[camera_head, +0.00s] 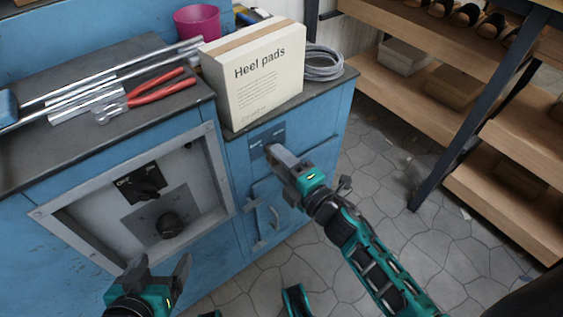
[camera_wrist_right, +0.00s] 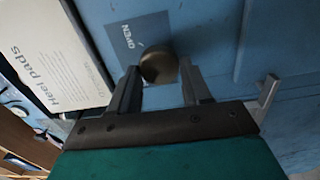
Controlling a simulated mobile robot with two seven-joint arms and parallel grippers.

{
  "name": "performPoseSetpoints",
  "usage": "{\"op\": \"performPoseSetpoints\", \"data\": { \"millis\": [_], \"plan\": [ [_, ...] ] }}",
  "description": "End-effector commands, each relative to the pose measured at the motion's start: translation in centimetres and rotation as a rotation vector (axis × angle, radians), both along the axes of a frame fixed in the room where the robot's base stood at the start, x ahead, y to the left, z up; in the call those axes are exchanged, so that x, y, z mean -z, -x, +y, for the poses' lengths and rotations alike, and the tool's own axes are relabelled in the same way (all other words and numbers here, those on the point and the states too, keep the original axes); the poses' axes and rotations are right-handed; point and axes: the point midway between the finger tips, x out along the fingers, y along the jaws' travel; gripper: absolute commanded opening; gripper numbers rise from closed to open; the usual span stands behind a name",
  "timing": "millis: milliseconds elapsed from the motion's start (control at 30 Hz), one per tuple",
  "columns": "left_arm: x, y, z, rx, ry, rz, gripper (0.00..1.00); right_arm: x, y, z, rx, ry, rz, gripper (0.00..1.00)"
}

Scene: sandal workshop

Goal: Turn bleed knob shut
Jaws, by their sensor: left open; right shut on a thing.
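The bleed knob (camera_wrist_right: 158,66) is a round brass-coloured knob on the blue cabinet front, beside a small darker plate (camera_wrist_right: 138,38) marked OPEN. My right gripper (camera_wrist_right: 160,84) has its two fingers on either side of the knob, shut on it. In the head view my right gripper (camera_head: 275,155) reaches the cabinet front just below the plate (camera_head: 264,137) and hides most of the knob. My left gripper (camera_head: 162,266) is open and empty at the bottom left, in front of the cabinet and apart from it.
A Heel pads box (camera_head: 262,82) stands on the cabinet top above the plate, beside a coiled grey cable (camera_head: 322,65). Red-handled pliers (camera_head: 150,92), metal rods and a pink cup (camera_head: 197,22) lie left. A recessed panel holds a switch (camera_head: 148,188) and dark knob (camera_head: 170,225). Shelves (camera_head: 450,105) stand right.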

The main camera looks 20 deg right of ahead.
Motion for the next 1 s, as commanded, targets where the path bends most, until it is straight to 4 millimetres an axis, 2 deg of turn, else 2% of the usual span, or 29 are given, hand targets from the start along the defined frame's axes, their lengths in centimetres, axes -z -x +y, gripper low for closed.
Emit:
{"op": "performPoseSetpoints", "data": {
  "millis": [567, 600, 833, 1000],
  "plan": [
    [-0.19, -0.22, -0.09, -0.002, 0.004, -0.007, 0.81, 0.07, 0.03, -0.01, 0.000, 0.035, -0.010, 0.18],
    [-0.19, -0.22, -0.08, -0.002, 0.004, -0.007, 0.81, 0.07, 0.03, -0.01, 0.000, 0.035, -0.010, 0.50],
    [-0.23, -0.27, -0.02, -0.002, 0.004, -0.009, 0.81, 0.05, 0.02, -0.01, 0.000, 0.032, -0.011, 0.72],
    [-0.24, -0.30, 0.03, -0.004, 0.003, -0.010, 0.81, 0.04, 0.01, 0.00, 0.000, 0.031, -0.010, 0.72]
  ]
}}
